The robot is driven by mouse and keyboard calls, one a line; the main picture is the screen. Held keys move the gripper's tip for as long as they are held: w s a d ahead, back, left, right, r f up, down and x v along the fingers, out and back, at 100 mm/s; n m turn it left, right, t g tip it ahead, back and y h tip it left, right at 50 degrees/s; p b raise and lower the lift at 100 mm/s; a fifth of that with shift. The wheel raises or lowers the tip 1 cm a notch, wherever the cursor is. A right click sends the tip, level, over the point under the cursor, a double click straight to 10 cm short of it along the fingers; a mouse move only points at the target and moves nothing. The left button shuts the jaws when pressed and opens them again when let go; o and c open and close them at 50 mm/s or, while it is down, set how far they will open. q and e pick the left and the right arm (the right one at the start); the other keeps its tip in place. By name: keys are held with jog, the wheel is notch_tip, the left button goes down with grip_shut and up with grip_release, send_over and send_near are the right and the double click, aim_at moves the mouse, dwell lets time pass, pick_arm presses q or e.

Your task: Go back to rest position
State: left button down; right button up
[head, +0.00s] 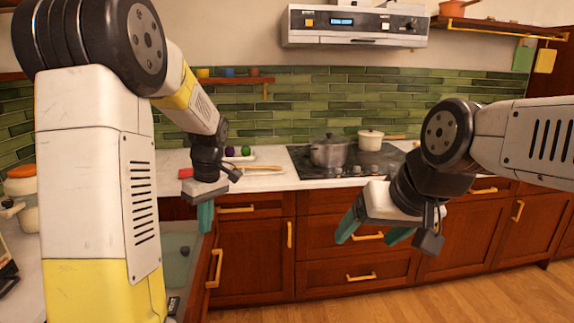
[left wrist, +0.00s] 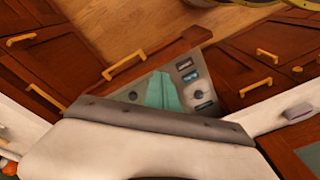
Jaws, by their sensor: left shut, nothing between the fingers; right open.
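My left gripper (head: 205,217) hangs down at the left of the head view, in front of the wooden cabinets. Its teal fingers are together with nothing between them, and they also show in the left wrist view (left wrist: 163,92). My right gripper (head: 377,232) is at the right of the head view, pointing down and tilted. Its two teal fingers are spread apart and empty, in front of the drawers.
A grey pot (head: 328,152) and a white pot (head: 370,141) stand on the black stove (head: 350,165). Wooden floor (head: 440,300) in front of the right cabinets is clear.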

pick_arm(q)
jog(key=s+d+r+m+t+h, duration=0.2)
jog(key=s+r+m, duration=0.3)
jog(key=s, duration=0.4)
jog(key=s+d+r+m+t+h, duration=0.1)
jog(key=s+d+r+m+t, duration=0.3)
jog(key=s, duration=0.6)
jog(key=d+r+m, duration=0.1)
jog(key=m, duration=0.1)
jog(key=shift+s+r+m+h, duration=0.2)
jog(key=shift+m+h, duration=0.1)
jog(key=shift+h, duration=0.1)
jog(key=shift+w+a, duration=0.1)
